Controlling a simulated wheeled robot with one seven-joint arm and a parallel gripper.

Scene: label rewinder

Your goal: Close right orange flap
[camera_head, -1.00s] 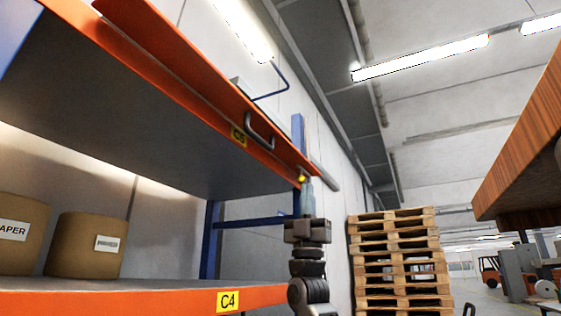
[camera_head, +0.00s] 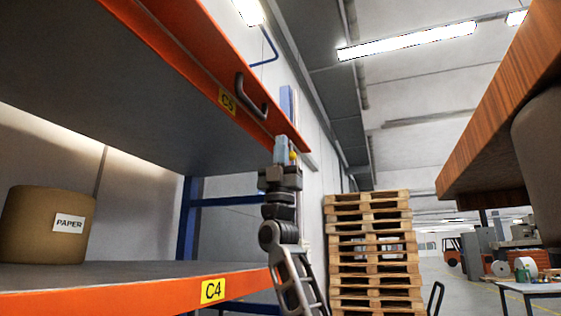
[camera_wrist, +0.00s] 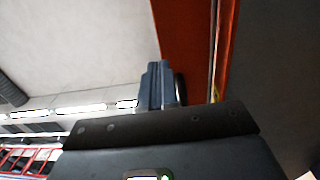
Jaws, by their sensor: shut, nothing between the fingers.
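The orange flap (camera_head: 205,62) is a long panel along the front edge of the upper shelf, with a dark bar handle (camera_head: 252,95) and a yellow C5 label (camera_head: 227,103). It leans outward; its exact angle is hard to tell. My gripper (camera_head: 281,145) points up with its fingers shut, at the flap's right end, overlapping its lower edge in the head view. Contact cannot be told. In the wrist view my shut fingers (camera_wrist: 160,85) stand beside the orange surface (camera_wrist: 182,40), partly hiding a dark curved part behind them.
Below is an orange shelf beam (camera_head: 130,295) labelled C4, with a paper roll (camera_head: 40,230) on its shelf. A blue upright (camera_head: 188,225) stands behind. Stacked pallets (camera_head: 370,250) stand right of my arm. A wooden-edged structure (camera_head: 500,110) overhangs at right.

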